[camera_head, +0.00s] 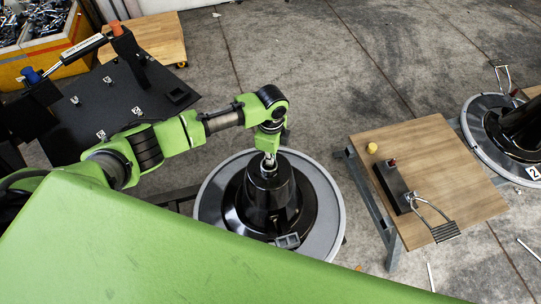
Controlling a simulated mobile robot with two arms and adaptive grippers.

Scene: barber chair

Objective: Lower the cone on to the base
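The black cone (259,196) is upright over the middle of the round base (331,208), which has a wide grey rim and a black centre. From this high angle I cannot tell whether the cone touches the base or hangs just above it. A metal shaft shows in the cone's top opening. My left gripper (269,160) points down at the cone's top, at the rear of the opening. Its fingers are small and partly hidden by the wrist, so I cannot tell whether they grip the cone. My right gripper is not in view.
Another round base (480,150) stands at the far right. A black plate (120,100) and an orange bin (40,50) are at the left.

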